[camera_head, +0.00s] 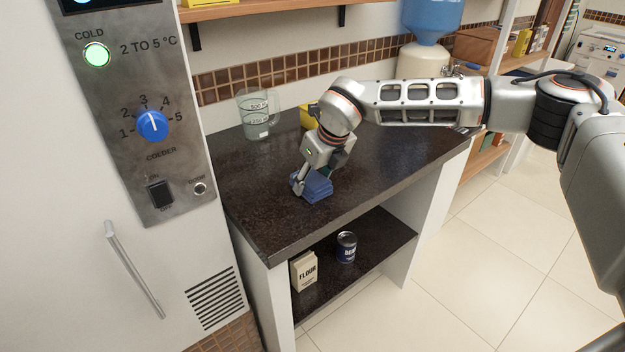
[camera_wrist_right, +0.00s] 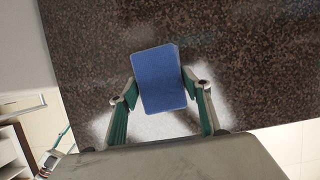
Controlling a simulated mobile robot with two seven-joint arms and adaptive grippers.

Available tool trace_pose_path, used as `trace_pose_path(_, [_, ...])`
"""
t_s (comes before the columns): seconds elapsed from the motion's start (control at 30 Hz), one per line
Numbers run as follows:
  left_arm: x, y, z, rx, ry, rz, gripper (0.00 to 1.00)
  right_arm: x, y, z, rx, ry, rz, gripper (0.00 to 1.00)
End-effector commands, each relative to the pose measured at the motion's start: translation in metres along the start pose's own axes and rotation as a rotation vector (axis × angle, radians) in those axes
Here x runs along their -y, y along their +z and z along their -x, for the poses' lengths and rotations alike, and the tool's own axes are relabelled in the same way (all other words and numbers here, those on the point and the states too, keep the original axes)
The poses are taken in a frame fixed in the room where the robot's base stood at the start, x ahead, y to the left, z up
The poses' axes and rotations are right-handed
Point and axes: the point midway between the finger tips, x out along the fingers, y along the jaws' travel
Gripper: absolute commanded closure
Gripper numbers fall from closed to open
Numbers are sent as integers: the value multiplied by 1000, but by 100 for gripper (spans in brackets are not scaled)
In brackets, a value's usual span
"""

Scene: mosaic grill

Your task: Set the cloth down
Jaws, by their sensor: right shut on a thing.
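The blue cloth (camera_head: 318,187) is a folded, block-like piece at my right gripper, over the dark countertop (camera_head: 250,205) near its front edge. In the right wrist view the cloth (camera_wrist_right: 161,79) sits between the two green-padded fingers. My right gripper (camera_head: 310,181) points down and is shut on the cloth; it also shows in the right wrist view (camera_wrist_right: 162,92). The cloth is at or just above the counter surface; I cannot tell whether it touches. My left gripper is not in view.
A clear measuring jug (camera_head: 257,115) stands at the back left of the counter. A yellow object (camera_head: 308,117) is partly hidden behind my right wrist. A flour packet (camera_head: 304,271) and a can (camera_head: 346,247) stand on the lower shelf. The counter's front left is clear.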

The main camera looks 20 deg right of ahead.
Motion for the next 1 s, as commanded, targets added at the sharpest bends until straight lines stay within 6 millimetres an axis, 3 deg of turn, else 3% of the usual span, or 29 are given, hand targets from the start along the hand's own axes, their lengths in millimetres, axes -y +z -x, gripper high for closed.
trace_pose_path(0.27, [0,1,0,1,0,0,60,0,-1,-2,0,0,0,72])
trace_pose_path(0.3, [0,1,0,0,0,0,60,0,-1,-2,0,0,0,44])
trace_pose_path(0.33, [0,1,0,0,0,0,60,0,-1,-2,0,0,0,37])
trace_pose_path(0.37, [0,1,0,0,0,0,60,0,-1,-2,0,0,0,36])
trace_pose_path(0.77, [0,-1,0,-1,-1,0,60,0,1,3,1,0,-1,36])
trace_pose_path(1.0, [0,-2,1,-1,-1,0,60,0,2,41,4,1,-1,36])
